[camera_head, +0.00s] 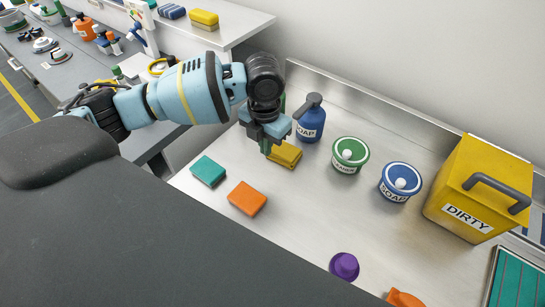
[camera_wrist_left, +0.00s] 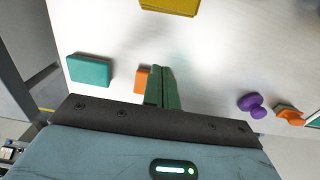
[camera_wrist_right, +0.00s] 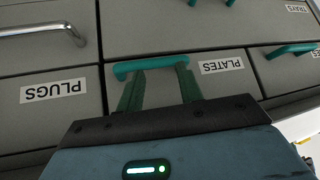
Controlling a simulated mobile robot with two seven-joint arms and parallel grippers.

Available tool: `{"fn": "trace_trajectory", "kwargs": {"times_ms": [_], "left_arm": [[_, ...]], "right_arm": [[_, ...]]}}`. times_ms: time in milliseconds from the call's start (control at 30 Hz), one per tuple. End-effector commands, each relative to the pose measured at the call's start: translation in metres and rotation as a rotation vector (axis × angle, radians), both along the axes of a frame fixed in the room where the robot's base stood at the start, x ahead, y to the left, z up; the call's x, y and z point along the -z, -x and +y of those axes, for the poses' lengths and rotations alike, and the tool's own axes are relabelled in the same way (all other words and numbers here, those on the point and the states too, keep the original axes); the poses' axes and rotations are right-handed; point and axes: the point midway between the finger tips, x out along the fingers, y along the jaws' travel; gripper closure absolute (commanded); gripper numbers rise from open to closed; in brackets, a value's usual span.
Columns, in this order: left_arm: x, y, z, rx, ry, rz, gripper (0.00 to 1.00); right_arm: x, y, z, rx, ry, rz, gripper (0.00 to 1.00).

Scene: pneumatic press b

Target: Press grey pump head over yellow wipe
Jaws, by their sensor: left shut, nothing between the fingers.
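A blue soap bottle (camera_head: 311,126) stands upright on the metal worktop, topped by a grey pump head (camera_head: 313,100) whose spout points toward the lower left. A yellow wipe (camera_head: 287,155) lies flat in front of the bottle, partly hidden by my left gripper; its edge also shows at the top of the left wrist view (camera_wrist_left: 170,6). My left gripper (camera_head: 266,149) is shut and empty, pointing down beside the wipe, left of the bottle. I cannot tell its exact height. My right gripper (camera_wrist_right: 160,70) is open before a drawer handle (camera_wrist_right: 150,65), away from the bottle.
A teal wipe (camera_head: 208,171) and an orange wipe (camera_head: 247,198) lie in front. A green tub (camera_head: 350,165), a blue tub (camera_head: 394,192) and a yellow DIRTY bin (camera_head: 465,200) stand to the right. A purple knob (camera_head: 344,266) lies near the front. The worktop's middle is clear.

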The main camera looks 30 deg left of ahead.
Motion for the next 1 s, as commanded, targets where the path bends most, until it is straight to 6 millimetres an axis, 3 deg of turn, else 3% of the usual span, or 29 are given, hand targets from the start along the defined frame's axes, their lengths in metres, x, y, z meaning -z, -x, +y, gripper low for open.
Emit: {"fn": "trace_trajectory", "kwargs": {"times_ms": [267,700,1000], "left_arm": [[0.022,0.000,0.000,-0.004,0.000,0.003,1.00],[0.104,0.001,0.000,-0.004,0.000,0.003,1.00],[0.101,-0.033,-0.004,-0.005,0.000,-0.001,1.00]], "right_arm": [[0.002,0.002,0.000,0.000,0.001,0.004,0.64],[0.007,0.003,0.000,-0.001,0.000,0.010,0.64],[0.007,0.002,0.000,-0.001,-0.001,0.008,0.64]]}}
